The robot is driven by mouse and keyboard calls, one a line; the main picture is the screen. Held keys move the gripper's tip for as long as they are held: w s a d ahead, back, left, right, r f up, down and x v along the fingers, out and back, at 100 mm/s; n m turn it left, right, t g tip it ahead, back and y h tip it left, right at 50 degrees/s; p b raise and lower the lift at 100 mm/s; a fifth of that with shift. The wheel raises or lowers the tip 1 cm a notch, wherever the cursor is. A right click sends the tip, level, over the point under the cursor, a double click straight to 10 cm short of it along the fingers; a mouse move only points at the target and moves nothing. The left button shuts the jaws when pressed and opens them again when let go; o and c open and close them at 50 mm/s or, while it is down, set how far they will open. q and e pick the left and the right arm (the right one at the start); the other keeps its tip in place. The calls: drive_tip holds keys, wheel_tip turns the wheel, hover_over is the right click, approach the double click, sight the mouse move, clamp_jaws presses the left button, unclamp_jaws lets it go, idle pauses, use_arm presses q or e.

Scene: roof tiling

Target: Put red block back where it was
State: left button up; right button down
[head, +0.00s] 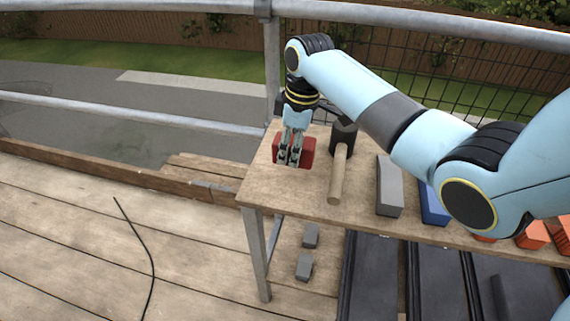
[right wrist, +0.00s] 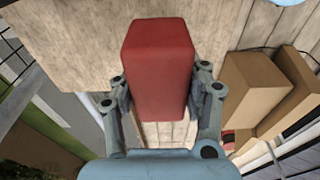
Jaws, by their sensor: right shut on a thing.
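The red block (head: 308,146) is at the left end of the wooden table (head: 265,186), to the left of the mallet. My right gripper (head: 289,157) comes down over it from above, with its fingers in front of part of the block. In the right wrist view the red block (right wrist: 160,62) sits between the two fingers of my right gripper (right wrist: 161,92), which are shut on its sides. I cannot tell whether the block touches the tabletop. My left gripper is not in view.
A mallet (head: 339,172) with a black head, a grey block (head: 389,186) and a blue block (head: 433,204) lie to the right. Orange pieces (head: 533,235) are farther right. A metal railing (head: 130,112) runs behind. Cardboard boxes (right wrist: 254,88) show in the right wrist view.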

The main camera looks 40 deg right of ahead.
sight(292, 141)
drive_tip(key=shift+w+a+f, duration=0.5)
drive_tip(key=shift+a, duration=0.15)
wheel_tip(292, 141, down, 4)
drive_tip(key=shift+b, duration=0.4)
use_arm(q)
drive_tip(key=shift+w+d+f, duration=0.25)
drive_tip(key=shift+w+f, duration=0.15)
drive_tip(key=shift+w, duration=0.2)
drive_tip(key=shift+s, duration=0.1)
use_arm(e)
drive_tip(key=c, duration=0.6)
unclamp_jaws()
use_arm(q)
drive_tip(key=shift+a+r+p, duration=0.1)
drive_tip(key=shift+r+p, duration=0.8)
drive_tip(key=shift+p, duration=0.05)
use_arm(e)
drive_tip(key=r, duration=0.8)
drive_tip(key=s+d+r, duration=0.1)
drive_tip(key=r, duration=0.3)
drive_tip(key=shift+s, duration=0.1)
